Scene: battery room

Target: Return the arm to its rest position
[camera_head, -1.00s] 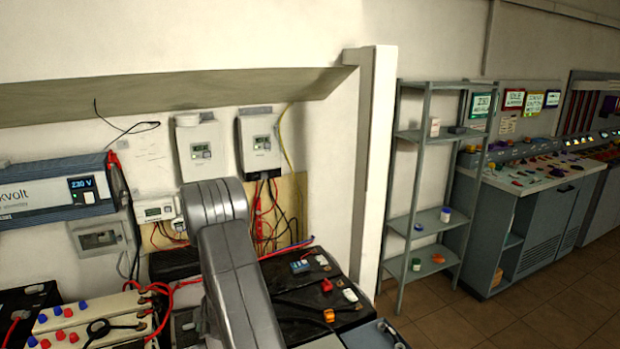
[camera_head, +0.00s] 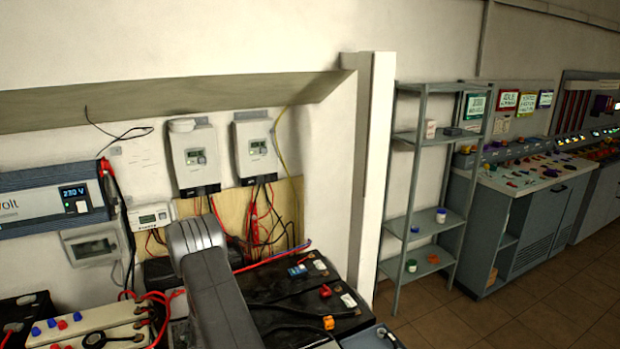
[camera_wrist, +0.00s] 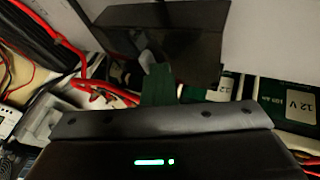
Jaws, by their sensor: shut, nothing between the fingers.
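My grey arm (camera_head: 215,285) rises from the bottom of the head view and bends at a rounded joint in front of the battery bench. The far end of the arm is hidden in that view. In the wrist view my gripper (camera_wrist: 158,82) is shut and empty, with its dark body and a green light along the bottom edge. Beyond it are a black box (camera_wrist: 180,40), red cables (camera_wrist: 70,50) and green batteries marked 12 V (camera_wrist: 292,105). I cannot tell whether the gripper touches any of them.
A black battery (camera_head: 300,290) with cables lies right of my arm, a cream battery (camera_head: 95,335) to the left. A blue inverter (camera_head: 50,205) and two grey controllers (camera_head: 195,157) hang behind. A grey shelf (camera_head: 425,225) and control desk (camera_head: 525,200) stand right; floor there is clear.

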